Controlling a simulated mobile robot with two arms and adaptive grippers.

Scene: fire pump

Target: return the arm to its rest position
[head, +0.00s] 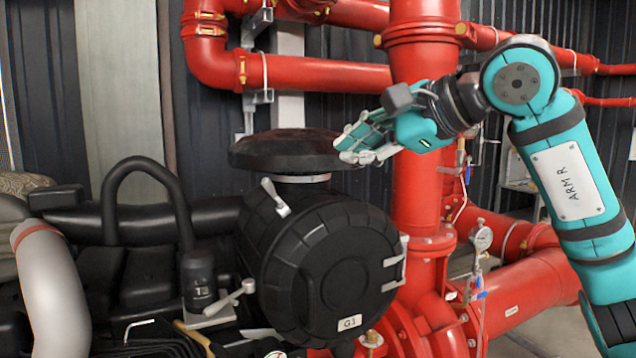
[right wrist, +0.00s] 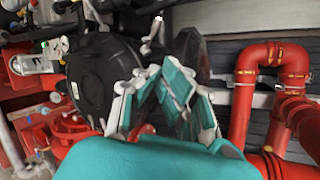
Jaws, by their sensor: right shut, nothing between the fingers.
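My right arm (head: 570,180), teal and marked "ARM R", comes in from the right in the head view and bends left at its elbow. My right gripper (head: 350,146) is shut and empty. In the picture its fingertips lie at the right edge of the black round cap on the black air filter housing (head: 330,270); I cannot tell whether they touch. In the right wrist view the teal fingers (right wrist: 160,75) come together in front of the tilted black housing (right wrist: 100,75). My left gripper is not in view.
A thick vertical red pipe (head: 418,190) stands behind my right gripper. Red pipes (head: 300,73) run along the back wall. A black engine with a grey hose (head: 52,290) and a lever valve (head: 228,300) fills the lower left.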

